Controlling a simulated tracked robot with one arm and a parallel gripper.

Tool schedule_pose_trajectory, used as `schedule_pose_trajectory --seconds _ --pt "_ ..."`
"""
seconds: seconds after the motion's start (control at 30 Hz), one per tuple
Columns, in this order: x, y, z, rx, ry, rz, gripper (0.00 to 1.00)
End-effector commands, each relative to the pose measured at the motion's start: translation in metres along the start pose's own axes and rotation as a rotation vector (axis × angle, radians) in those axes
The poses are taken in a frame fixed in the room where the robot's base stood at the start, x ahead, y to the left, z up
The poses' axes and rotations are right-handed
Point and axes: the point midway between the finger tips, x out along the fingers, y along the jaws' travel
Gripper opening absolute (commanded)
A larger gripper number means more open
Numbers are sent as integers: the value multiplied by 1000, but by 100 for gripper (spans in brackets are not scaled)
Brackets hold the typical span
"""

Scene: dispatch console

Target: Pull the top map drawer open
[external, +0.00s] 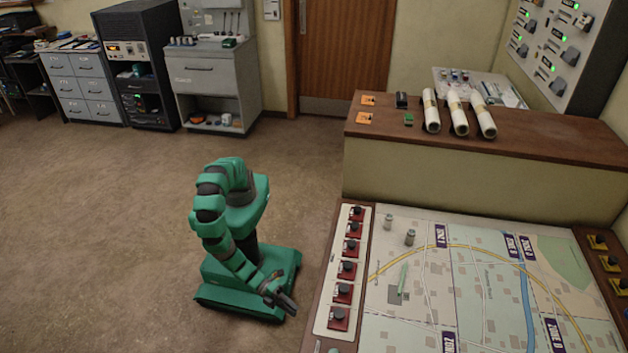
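My gripper (284,299) is dark and hangs low at the end of my green arm, over the front right of my base. It is beside the left edge of the map table (318,300). It appears empty, and I cannot tell whether its fingers are open or shut. No drawer is clearly marked as a map drawer. A grey cabinet (84,84) with several small labelled drawers stands at the far left, and its drawers look shut. A grey workbench with one wide drawer (199,68) stands at the back, and that drawer looks shut. The map table's front is not in view.
A black equipment rack (141,62) stands between the cabinet and the workbench. A brown-topped counter (560,140) with rolled papers (457,113) is at the right. Red switches (347,270) line the table's left side. The brown floor (100,230) to the left is clear.

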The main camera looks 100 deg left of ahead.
Motion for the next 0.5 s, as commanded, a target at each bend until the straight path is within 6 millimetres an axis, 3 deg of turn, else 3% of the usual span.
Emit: schedule_pose_trajectory --seconds 0.3,0.5 --pt "49 2 1 -3 -2 1 33" --pt "69 2 1 0 -2 1 33"
